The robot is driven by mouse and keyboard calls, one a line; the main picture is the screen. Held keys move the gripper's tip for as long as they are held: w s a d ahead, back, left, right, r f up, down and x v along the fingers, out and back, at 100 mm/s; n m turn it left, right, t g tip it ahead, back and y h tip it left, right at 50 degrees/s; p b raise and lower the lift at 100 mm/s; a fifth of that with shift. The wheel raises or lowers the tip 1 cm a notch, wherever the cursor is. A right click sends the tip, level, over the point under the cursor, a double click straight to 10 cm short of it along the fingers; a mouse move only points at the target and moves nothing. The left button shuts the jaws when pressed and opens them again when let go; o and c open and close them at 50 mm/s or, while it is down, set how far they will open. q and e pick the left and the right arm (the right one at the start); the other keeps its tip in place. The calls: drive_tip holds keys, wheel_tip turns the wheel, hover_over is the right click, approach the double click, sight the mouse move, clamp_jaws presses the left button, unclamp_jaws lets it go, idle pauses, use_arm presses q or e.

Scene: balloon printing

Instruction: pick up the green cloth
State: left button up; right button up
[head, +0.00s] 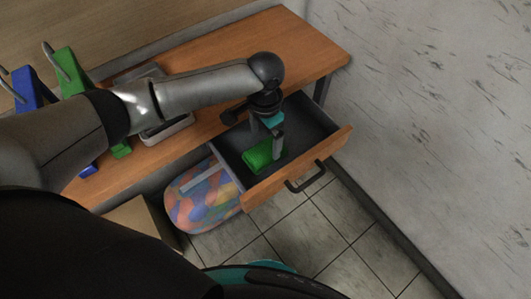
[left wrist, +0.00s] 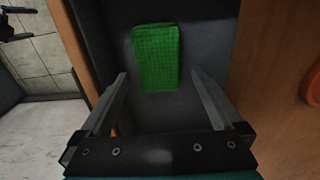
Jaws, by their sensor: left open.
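The green cloth (head: 258,157) is a small folded rectangle lying on the floor of the open drawer (head: 318,124). In the left wrist view the cloth (left wrist: 157,55) lies flat beyond the fingertips, roughly centred between the two fingers. My left gripper (head: 273,146) reaches down into the drawer from above, at the right side of the cloth in the head view. In the left wrist view the left gripper (left wrist: 160,84) is open with nothing between its fingers. My right gripper is not in either view.
The drawer's front (head: 300,168) has a dark handle (head: 306,178) and is pulled out from the wooden table (head: 300,48). Blue (head: 33,92) and green (head: 70,70) clamp-like items stand at the table's left. A colourful patterned rounded object (head: 203,200) sits on the tiled floor beside the drawer.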

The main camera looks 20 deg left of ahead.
sight(265, 151)
use_arm(q)
wheel_tip(265, 151, down, 5)
drive_tip(key=shift+s+d+f+b, duration=0.1)
drive_tip(key=shift+b, duration=0.7)
drive_tip(key=shift+c, duration=0.4)
drive_tip(key=c, duration=1)
drive_tip(key=shift+r, duration=0.2)
